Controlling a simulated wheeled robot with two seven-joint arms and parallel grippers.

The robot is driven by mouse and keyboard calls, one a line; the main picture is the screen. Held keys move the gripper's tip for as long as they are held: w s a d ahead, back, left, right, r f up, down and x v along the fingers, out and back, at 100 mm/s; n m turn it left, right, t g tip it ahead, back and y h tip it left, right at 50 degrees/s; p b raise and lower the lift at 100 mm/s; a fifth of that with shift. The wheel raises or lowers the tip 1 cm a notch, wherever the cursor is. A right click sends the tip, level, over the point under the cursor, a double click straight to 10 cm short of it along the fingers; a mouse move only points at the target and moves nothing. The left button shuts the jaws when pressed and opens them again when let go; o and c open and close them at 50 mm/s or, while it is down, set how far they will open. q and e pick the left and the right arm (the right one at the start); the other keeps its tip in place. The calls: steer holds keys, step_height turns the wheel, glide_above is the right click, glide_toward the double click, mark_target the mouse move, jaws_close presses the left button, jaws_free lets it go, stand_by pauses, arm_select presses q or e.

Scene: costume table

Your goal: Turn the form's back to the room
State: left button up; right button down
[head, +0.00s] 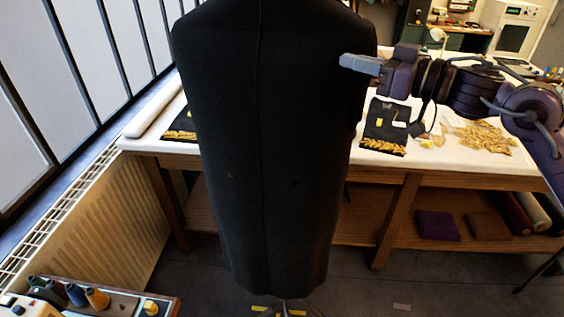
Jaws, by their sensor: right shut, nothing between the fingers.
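The form (262,150) stands upright in the middle of the head view, a tall dark dress form with a vertical seam down the side facing me. Its top is cut off by the picture's upper edge, and part of its stand shows at the bottom. My right gripper (352,63) comes in from the right, shut and empty, with its fingertips at the form's upper right edge. I cannot tell whether they touch the form. My left gripper is not in view.
A white-topped table (400,168) stands behind the form, with a dark garment piece (385,125) and gold trim (482,137) on it. A radiator (110,225) and windows line the left. A cart with thread spools (97,298) is at lower left. Floor shows at lower right.

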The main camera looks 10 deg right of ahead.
mark_target(368, 53)
steer(key=shift+a, duration=0.2)
steer(key=w+d+g+p, duration=0.1)
steer(key=p, duration=0.1)
steer(key=w+d+n+y+p, duration=0.1)
steer(key=d+p, duration=0.1)
steer(key=p, duration=0.1)
steer(key=w+d+n+g+y+p, duration=0.1)
steer(key=w+p, duration=0.1)
steer(key=shift+d+r+g, duration=0.15)
steer(key=shift+r+g, duration=0.1)
steer(key=shift+g, duration=0.05)
steer(key=shift+w+d+f+p, duration=0.15)
steer(key=shift+f+p, duration=0.05)
steer(key=shift+p, duration=0.15)
steer(key=shift+f, duration=0.25)
